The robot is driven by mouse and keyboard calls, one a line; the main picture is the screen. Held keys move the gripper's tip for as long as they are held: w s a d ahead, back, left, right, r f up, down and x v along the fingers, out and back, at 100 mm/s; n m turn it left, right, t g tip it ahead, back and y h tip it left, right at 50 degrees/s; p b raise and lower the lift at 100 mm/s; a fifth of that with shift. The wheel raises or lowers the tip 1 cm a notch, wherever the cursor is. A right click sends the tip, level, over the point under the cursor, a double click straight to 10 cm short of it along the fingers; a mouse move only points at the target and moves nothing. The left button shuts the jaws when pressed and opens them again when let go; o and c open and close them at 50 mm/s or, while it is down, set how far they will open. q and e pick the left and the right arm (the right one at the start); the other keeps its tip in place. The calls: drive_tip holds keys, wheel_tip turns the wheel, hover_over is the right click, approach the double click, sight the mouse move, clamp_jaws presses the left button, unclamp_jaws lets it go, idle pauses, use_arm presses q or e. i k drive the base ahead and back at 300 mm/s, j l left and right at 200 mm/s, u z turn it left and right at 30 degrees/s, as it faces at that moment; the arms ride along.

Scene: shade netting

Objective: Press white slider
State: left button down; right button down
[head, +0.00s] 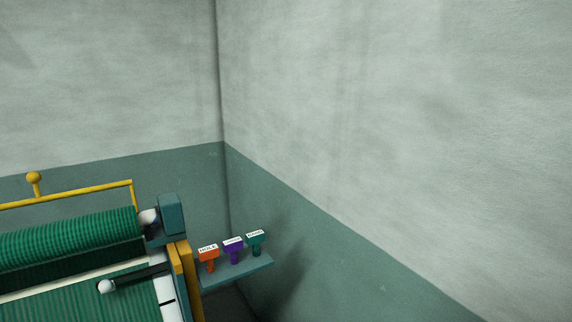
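A netting machine stands at the lower left, with a roll of green netting (70,236) across its top. A white round knob (106,286) sits at the left end of a black bar (140,277) over the green netting sheet. A white strip (165,291) with dark marks runs along the machine's right edge, cut off by the bottom of the picture. I cannot tell for sure which white part is the slider. Neither of my grippers shows in the head view.
A yellow rail (85,194) with a yellow ball (34,178) rises behind the roll. A small shelf (240,271) on the right holds orange (208,254), purple (234,249) and teal (256,242) labelled pieces. Walls meet in a corner behind.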

sight(105, 286)
drive_tip(key=u, duration=1.35)
